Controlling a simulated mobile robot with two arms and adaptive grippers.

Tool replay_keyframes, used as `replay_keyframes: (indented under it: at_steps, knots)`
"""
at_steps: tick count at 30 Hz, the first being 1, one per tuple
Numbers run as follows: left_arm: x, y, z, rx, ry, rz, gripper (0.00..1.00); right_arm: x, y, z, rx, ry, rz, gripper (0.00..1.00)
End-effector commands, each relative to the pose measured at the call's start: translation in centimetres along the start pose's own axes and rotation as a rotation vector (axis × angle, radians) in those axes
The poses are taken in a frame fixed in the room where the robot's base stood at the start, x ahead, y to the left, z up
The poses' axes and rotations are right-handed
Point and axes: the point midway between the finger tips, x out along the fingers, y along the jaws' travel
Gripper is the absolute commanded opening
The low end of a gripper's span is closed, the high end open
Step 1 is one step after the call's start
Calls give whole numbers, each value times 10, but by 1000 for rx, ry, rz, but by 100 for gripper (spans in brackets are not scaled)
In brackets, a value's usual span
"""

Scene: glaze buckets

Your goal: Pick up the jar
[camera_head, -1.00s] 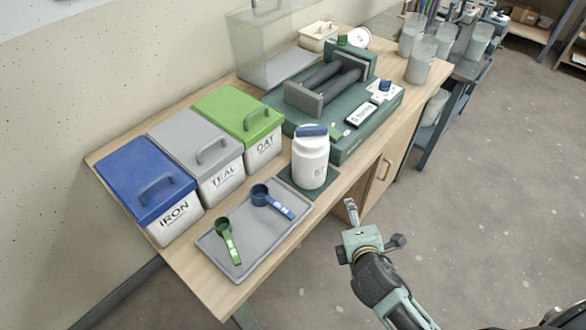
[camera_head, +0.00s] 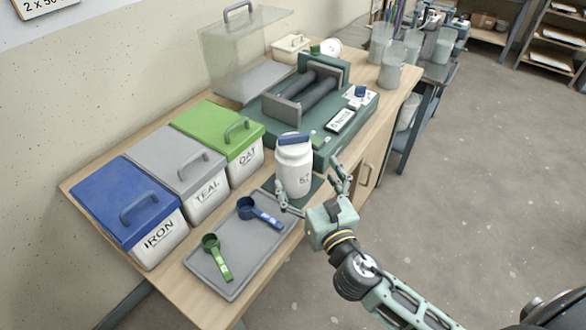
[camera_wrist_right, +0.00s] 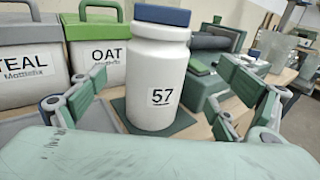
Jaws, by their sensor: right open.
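The jar (camera_head: 294,172) is white with a blue lid and a label reading 57. It stands upright on a dark green mat (camera_head: 312,190) near the bench's front edge. My right gripper (camera_head: 313,190) is open, with one finger to each side of the jar's lower front in the head view. In the right wrist view the jar (camera_wrist_right: 157,75) stands between the spread fingers, with a gap visible on both sides. My left gripper is not in view.
A grey tray (camera_head: 250,262) with a green scoop (camera_head: 217,258) and a blue scoop (camera_head: 259,212) lies left of the jar. Lidded bins IRON (camera_head: 160,240), TEAL (camera_head: 205,200) and OAT (camera_head: 248,160) stand behind. A green roller machine (camera_head: 350,125) is close behind right.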

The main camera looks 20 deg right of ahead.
Motion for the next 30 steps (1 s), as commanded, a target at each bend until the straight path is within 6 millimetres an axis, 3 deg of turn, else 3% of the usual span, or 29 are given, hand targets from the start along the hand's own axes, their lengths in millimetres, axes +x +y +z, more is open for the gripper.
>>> replay_keyframes:
  at_steps: [16, 25, 30]
  knots:
    - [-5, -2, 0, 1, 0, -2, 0, 68, 5, -8, 5, 1, -2, 92]
    - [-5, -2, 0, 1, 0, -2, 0, 72, 5, -9, 7, 3, -1, 91]
    - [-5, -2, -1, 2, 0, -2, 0, 72, 5, -9, 7, 3, -1, 76]
